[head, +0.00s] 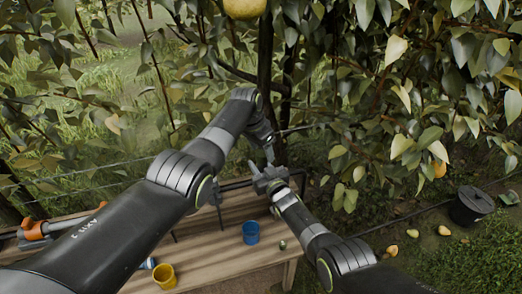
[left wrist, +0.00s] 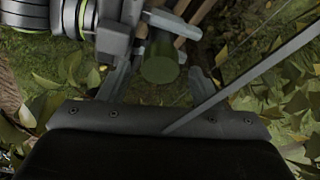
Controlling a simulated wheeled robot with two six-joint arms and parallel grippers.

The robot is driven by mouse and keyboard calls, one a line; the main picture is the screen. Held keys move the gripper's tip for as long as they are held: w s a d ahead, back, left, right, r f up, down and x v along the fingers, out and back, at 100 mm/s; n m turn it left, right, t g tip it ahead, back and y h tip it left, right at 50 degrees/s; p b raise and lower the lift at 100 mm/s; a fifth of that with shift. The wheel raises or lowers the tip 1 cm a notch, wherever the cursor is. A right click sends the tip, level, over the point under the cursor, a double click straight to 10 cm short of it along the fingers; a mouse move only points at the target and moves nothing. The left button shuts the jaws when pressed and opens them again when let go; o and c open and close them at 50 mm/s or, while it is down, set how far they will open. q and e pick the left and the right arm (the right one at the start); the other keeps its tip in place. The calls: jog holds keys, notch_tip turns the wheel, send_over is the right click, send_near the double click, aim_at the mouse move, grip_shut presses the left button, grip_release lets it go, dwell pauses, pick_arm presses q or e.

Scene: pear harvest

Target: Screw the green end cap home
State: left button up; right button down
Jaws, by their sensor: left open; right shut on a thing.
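The green end cap (left wrist: 160,66) shows in the left wrist view as a dark green round piece between the fingers of my left gripper (left wrist: 162,75), with gaps at both sides. These fingers are open around it and do not visibly grip it. In the head view my left gripper (head: 262,156) hangs just above my right gripper (head: 266,178), and the cap cannot be made out there. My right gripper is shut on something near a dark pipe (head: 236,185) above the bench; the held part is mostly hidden. It also shows at the upper left of the left wrist view (left wrist: 112,42).
A wooden bench (head: 215,250) carries a blue cup (head: 250,232), a yellow cup (head: 164,276) and an orange-handled tool (head: 42,230). Branches and leaves crowd behind both arms. A thin wire (head: 110,168) crosses behind. A black bucket (head: 470,205) and several pears (head: 412,233) lie right.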

pick_arm(q)
jog(key=shift+r, duration=2)
jog(key=shift+o, duration=0.2)
jog(key=o, duration=0.5)
jog(key=v, duration=1.2)
jog(key=shift+w, duration=0.1)
pick_arm(e)
jog(key=c, duration=1)
grip_release()
